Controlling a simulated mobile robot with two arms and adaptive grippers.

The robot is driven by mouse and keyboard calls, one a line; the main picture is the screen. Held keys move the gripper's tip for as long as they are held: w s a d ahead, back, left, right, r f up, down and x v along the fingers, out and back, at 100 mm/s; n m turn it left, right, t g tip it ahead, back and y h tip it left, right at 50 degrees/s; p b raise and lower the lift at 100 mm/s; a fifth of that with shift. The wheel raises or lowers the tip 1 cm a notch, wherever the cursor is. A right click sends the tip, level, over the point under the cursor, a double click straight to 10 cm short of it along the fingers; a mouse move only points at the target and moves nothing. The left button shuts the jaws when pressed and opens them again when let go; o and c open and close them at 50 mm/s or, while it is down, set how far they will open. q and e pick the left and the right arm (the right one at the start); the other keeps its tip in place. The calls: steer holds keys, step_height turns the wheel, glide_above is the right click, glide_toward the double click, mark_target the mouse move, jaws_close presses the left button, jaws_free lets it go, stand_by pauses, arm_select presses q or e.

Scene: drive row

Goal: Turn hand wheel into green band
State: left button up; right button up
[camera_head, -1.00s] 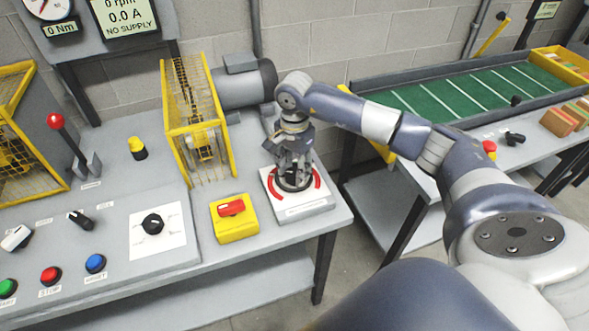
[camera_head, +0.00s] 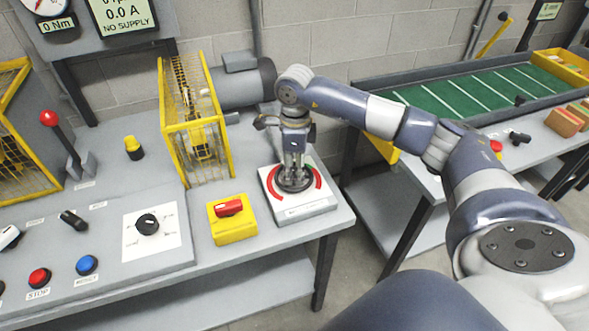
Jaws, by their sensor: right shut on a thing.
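The black hand wheel (camera_head: 297,187) sits on a pale square plate (camera_head: 306,209) near the right end of the grey bench. Red arcs show on the plate on both sides of the wheel. Some green shows on the plate behind the wheel, partly hidden by my gripper. My right gripper (camera_head: 294,180) points straight down at the wheel and is shut on it. The wheel's pointer cannot be made out. My left gripper is not in view.
A yellow box with a red switch (camera_head: 229,207) stands left of the plate. A yellow guard cage (camera_head: 196,130) and a grey motor (camera_head: 245,85) stand behind. A red-knobbed lever (camera_head: 50,118) is at left. A green conveyor (camera_head: 470,95) is at right.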

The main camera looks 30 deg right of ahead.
steer(key=m, duration=0.1)
steer(key=f+m, duration=0.1)
steer(key=m, duration=0.2)
steer(key=shift+s+a+f+b, duration=0.15)
steer(key=shift+s+b, duration=0.15)
steer(key=shift+m, duration=1.9)
steer(key=o, duration=1.7)
steer(key=shift+a, duration=0.1)
steer(key=o, duration=0.3)
steer(key=shift+w+f, duration=0.1)
steer(key=shift+w, duration=0.1)
steer(key=shift+o, duration=0.2)
steer(key=shift+d, duration=0.2)
steer(key=shift+r+m, duration=0.2)
steer(key=shift+m, duration=0.1)
steer(key=shift+r, duration=0.15)
